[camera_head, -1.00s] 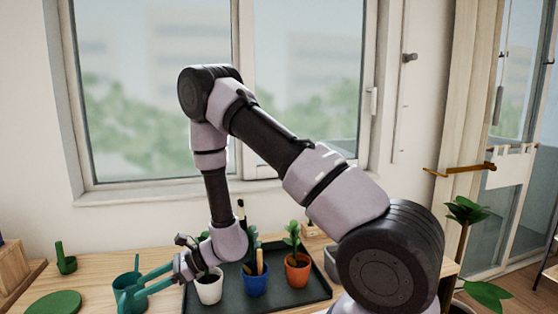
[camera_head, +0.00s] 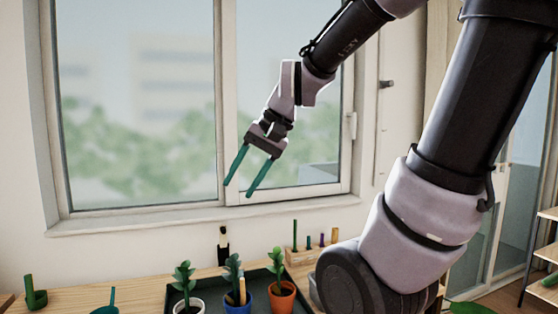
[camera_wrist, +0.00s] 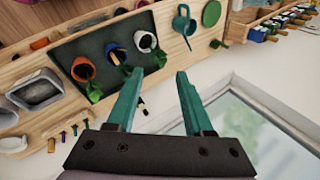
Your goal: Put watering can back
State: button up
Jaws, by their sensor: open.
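The teal watering can (camera_wrist: 183,22) stands on the wooden table in the wrist view, beside the dark plant tray. In the head view only a small part of the watering can (camera_head: 110,301) shows at the bottom edge. My gripper (camera_head: 239,189) is raised high above the table, in front of the window. Its teal fingers are apart, with nothing between them. In the wrist view my gripper (camera_wrist: 160,73) is also open and empty, well away from the can.
The dark tray (camera_wrist: 70,55) holds a white pot (camera_head: 188,305), a blue pot (camera_head: 250,301) and an orange pot (camera_head: 282,297) with plants. A green holder (camera_head: 36,298) stands at left.

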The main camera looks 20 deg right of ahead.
jog(key=s+d+r+t+h, duration=0.2)
jog(key=d+r+t+h, duration=0.1)
jog(key=d, duration=0.4)
jog(key=shift+s+r+n+t, duration=0.3)
jog(key=shift+r+t, duration=0.1)
jog(key=shift+r, duration=0.2)
jog(key=shift+d, duration=0.1)
dwell(0.4)
